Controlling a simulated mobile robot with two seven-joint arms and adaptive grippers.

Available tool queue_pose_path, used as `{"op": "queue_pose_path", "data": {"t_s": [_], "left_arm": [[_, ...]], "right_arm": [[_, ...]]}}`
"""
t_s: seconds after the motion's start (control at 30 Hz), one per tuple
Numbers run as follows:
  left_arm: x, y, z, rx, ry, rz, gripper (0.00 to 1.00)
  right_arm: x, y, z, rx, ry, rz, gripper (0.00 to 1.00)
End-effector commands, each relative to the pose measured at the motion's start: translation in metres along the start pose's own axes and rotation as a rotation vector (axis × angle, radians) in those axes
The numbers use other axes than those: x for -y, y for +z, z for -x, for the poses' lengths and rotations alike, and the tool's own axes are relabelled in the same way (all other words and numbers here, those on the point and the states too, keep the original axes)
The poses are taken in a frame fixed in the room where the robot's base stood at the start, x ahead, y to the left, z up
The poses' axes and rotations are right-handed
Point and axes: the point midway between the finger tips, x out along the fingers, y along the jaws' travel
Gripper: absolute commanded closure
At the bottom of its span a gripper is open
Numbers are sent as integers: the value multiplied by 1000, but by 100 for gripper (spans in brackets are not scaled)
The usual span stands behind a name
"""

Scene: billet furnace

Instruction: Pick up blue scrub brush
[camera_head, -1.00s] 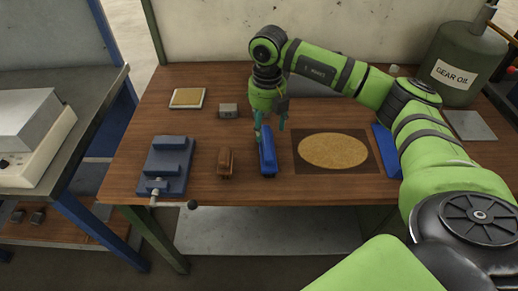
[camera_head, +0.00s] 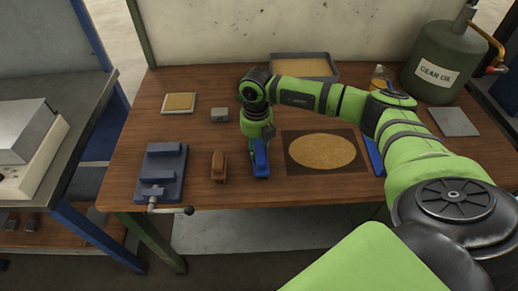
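The blue scrub brush (camera_head: 260,162) lies lengthwise on the wooden bench, between a brown brush-like block and a dark mat. Its near end shows; its far part is hidden under my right gripper (camera_head: 258,142). My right gripper points down, low over the brush's far part. Its fingers are mostly hidden by the hand, so I cannot tell whether they are closed on the brush. My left gripper is not in view.
A brown block (camera_head: 219,167) lies close left of the brush, and a blue-grey vise (camera_head: 161,172) farther left. A mat with a tan oval (camera_head: 321,151) is close on the right. A small grey block (camera_head: 220,115) and shallow tray (camera_head: 304,67) are behind.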

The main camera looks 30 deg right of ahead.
Motion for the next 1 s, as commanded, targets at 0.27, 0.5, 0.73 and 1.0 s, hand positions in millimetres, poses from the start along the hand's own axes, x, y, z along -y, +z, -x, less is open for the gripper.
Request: {"op": "queue_pose_path", "data": {"t_s": [0.27, 0.5, 0.73, 1.0], "left_arm": [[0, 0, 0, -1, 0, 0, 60], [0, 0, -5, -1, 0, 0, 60], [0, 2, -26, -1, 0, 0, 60], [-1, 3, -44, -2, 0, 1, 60]], "right_arm": [[0, 0, 0, -2, -2, 0, 100], [0, 1, 6, 1, 1, -1, 100], [1, 0, 40, 5, 2, 1, 100], [33, -49, 72, 4, -1, 1, 100]]}}
